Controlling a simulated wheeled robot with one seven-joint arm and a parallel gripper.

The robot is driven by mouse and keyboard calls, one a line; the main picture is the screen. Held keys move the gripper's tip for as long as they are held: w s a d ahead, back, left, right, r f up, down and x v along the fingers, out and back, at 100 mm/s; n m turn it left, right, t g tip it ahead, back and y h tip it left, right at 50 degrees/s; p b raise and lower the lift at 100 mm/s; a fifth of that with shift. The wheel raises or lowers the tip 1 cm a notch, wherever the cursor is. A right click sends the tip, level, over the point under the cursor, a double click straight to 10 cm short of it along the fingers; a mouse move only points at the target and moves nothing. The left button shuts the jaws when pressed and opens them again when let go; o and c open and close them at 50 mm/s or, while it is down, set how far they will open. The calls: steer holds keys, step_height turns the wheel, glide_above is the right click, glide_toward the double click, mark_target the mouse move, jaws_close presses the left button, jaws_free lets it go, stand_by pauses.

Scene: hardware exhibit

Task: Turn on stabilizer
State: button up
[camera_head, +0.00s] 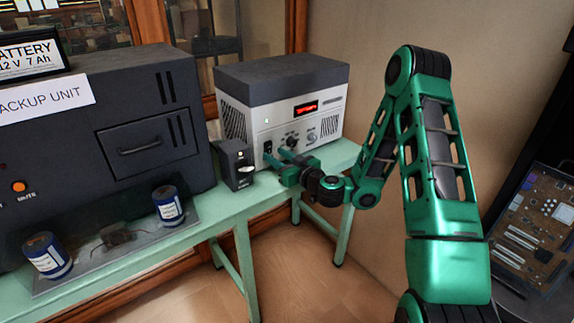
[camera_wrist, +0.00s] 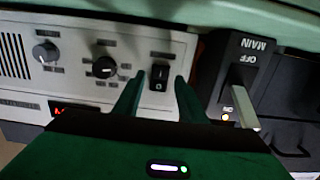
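The stabilizer (camera_head: 280,105) is a white box with a dark top on the green bench, with a lit red display (camera_head: 305,107) and knobs. In the wrist view its front panel (camera_wrist: 75,75) appears rotated, with two round knobs and a black rocker switch (camera_wrist: 158,77). My gripper (camera_head: 279,157) is at the lower left of that front. In the wrist view the gripper (camera_wrist: 157,88) is open and empty, its two green fingers apart on either side of the rocker switch. I cannot tell whether the fingertips touch the panel.
A small black switch box (camera_head: 236,163) stands just left of my gripper; its label reads MAIN and OFF, beside a lever (camera_wrist: 242,105). The dark backup unit (camera_head: 70,150) and two blue cylinders (camera_head: 168,205) are further left on the bench (camera_head: 225,215). A wall is behind, right.

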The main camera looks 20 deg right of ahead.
steer(key=v, duration=0.4)
steer(key=shift+s+d+f, duration=0.1)
steer(key=shift+s+d, duration=0.1)
steer(key=shift+s, duration=0.05)
steer(key=shift+v, duration=2)
steer(key=shift+a, duration=0.1)
